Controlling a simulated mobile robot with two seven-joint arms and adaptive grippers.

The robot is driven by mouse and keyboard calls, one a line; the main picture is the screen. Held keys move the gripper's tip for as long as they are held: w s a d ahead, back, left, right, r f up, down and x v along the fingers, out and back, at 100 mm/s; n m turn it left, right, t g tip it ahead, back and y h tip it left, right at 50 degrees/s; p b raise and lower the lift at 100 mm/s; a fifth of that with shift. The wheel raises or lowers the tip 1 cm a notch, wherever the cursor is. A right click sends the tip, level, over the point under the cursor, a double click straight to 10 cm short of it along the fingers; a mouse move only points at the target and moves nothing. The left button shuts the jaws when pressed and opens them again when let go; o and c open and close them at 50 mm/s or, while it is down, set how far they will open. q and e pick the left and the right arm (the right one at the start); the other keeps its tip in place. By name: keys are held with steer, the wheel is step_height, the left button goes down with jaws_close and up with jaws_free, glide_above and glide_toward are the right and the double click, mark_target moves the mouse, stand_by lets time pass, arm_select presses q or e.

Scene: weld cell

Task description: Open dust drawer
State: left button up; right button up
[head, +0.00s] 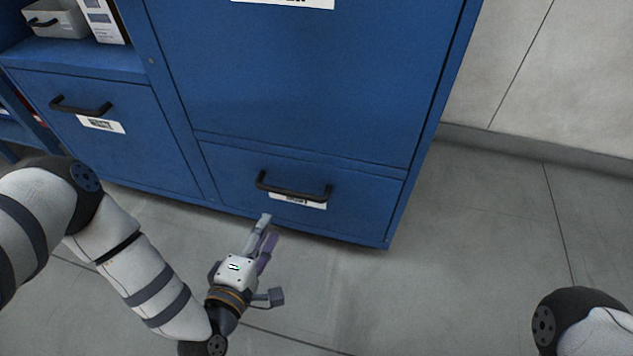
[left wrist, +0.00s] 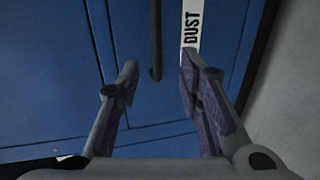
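The dust drawer (head: 240,172) is the low blue drawer at the right of the cabinet, and it is shut. Its black bar handle (head: 294,187) sits above a white label (head: 312,205). In the left wrist view the label (left wrist: 191,30) reads DUST, and the handle (left wrist: 155,40) runs beside it. My left gripper (head: 267,229) is open and empty, in front of the drawer and below the handle in the head view. In the left wrist view its fingers (left wrist: 159,68) are spread, with the handle's end between and beyond them, apart from both. My right gripper is out of view.
Another shut drawer (head: 130,140) with a black handle is to the left. A large blue panel (head: 300,80) is above the dust drawer. A shelf at the upper left holds a grey bin (head: 55,20). The floor (head: 450,270) in front and to the right is clear.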

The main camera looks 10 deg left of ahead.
mark_target(283, 194)
arm_select(q)
steer(key=b+x, duration=0.2)
steer(key=x, duration=0.4)
steer(key=b+x, duration=0.2)
steer(key=x, duration=0.4)
steer(key=shift+a+r, duration=0.15)
steer(key=shift+a, duration=0.05)
steer(key=shift+w, duration=0.35)
steer(key=shift+r, duration=0.1)
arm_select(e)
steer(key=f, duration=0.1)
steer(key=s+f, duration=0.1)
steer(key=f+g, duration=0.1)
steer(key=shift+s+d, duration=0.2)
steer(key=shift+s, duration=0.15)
arm_select(q)
steer(key=shift+c, duration=0.3)
jaws_close()
